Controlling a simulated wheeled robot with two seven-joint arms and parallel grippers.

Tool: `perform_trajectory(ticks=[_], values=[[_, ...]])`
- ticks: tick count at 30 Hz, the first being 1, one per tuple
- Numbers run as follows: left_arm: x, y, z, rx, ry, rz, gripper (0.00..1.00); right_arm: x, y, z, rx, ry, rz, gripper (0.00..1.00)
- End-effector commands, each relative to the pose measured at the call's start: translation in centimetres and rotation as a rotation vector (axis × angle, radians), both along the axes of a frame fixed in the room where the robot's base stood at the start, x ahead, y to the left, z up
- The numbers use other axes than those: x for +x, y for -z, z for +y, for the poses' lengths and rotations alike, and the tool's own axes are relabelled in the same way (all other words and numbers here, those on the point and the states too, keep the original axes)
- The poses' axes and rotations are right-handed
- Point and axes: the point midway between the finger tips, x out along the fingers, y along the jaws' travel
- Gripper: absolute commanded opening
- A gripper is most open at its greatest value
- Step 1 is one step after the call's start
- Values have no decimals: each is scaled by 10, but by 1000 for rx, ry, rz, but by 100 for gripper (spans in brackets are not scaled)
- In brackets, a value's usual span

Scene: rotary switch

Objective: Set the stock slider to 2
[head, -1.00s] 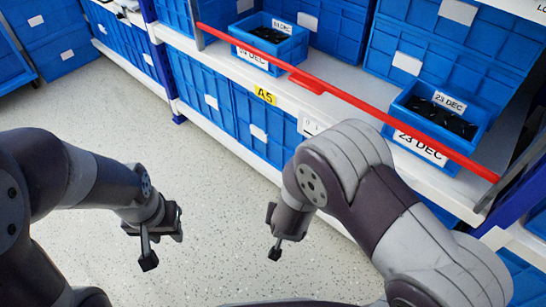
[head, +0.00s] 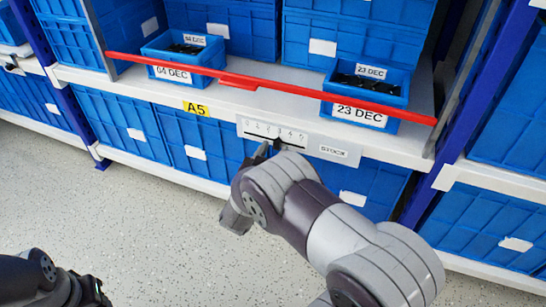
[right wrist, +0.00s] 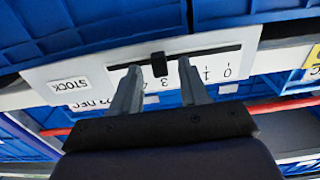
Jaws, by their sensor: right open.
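The stock slider is a white scale panel (head: 258,128) on the shelf's front edge, with a dark slot and a small black knob (head: 278,143). In the right wrist view the knob (right wrist: 159,64) stands close to the 3 mark; some digits are hidden behind my fingers. My right gripper (head: 264,151) is at the panel, open. In the right wrist view its fingers (right wrist: 158,70) are on either side of the knob, with gaps visible. My left gripper (head: 94,291) is low at the left edge, away from the shelf; its jaws are unclear.
A STOCK label (head: 333,151) is right of the scale. A red bar (head: 285,88) crosses the shelf front above it. Small blue bins dated 04 DEC (head: 165,72) and 23 DEC (head: 358,112) stand behind the bar. Blue crates (head: 112,120) fill the space below. The floor is clear.

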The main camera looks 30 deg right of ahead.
Motion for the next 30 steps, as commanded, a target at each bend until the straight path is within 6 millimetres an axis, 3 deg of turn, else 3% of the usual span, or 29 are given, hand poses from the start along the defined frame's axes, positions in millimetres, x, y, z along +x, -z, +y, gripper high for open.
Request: perform_trajectory(ticks=[11, 15, 20, 30], values=[[0, 3, 0, 0, 0, 0, 38, 5, -1, -6, 0, -1, 0, 45], [0, 3, 0, 0, 0, 0, 38, 5, -1, -6, 0, -1, 0, 0], [0, 3, 0, 0, 0, 0, 38, 6, -1, -6, 0, -1, 0, 0], [0, 2, 0, 0, 0, 0, 38, 29, -1, 14, 0, -2, 0, 0]])
